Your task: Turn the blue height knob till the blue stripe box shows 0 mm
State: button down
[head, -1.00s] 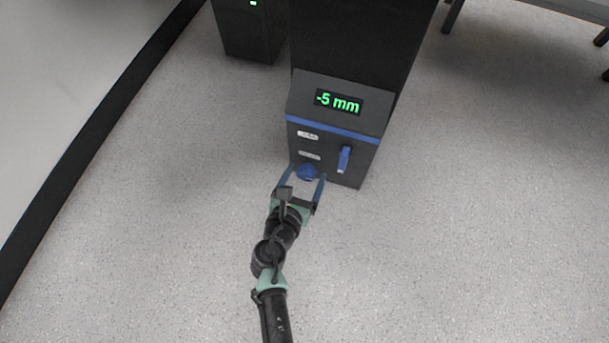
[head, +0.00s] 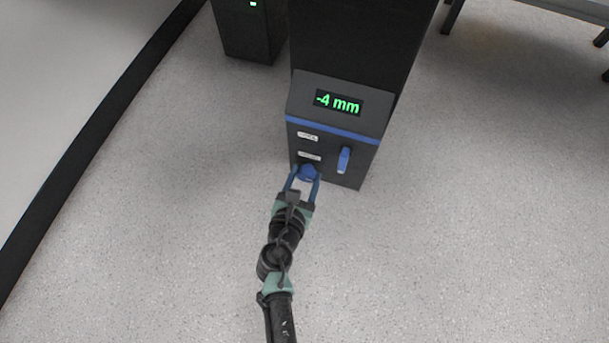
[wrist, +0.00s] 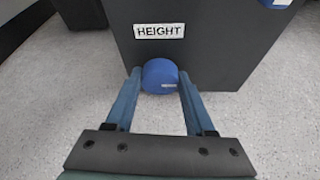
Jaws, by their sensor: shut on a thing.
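The blue stripe box (head: 330,152) is dark with a blue band and a green readout (head: 339,103) of -4 mm in the head view. The round blue height knob (head: 308,173) is low on its front face. In the wrist view the knob (wrist: 160,76) sits just under a white HEIGHT label (wrist: 159,31). My gripper (head: 303,178) is in front of the box, its blue fingers one on each side of the knob and shut on it. The fingers (wrist: 158,80) hide the knob's sides in the wrist view.
A second dark cabinet (head: 247,30) with a small green light is behind left. Table legs show at the top right. The speckled grey floor around the box is clear.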

jog(key=shift+s+f+m+y+b, duration=0.1)
jog(key=shift+f+m+y+b, duration=0.1)
jog(key=shift+m+y+b, duration=0.55)
jog(key=m+t+y+b, duration=0.1)
jog(key=m+b, duration=0.1)
jog(key=shift+d+f+m, duration=0.1)
jog(key=shift+m, duration=0.25)
jog(key=shift+m+t+y+b, duration=0.5)
jog(key=shift+m+y+b, duration=0.05)
jog(key=shift+m+b, duration=0.9)
jog(key=shift+m, duration=0.05)
jog(key=shift+t+y, duration=0.3)
jog(key=shift+c, duration=1.3)
grip_release()
jog(key=shift+r, duration=0.2)
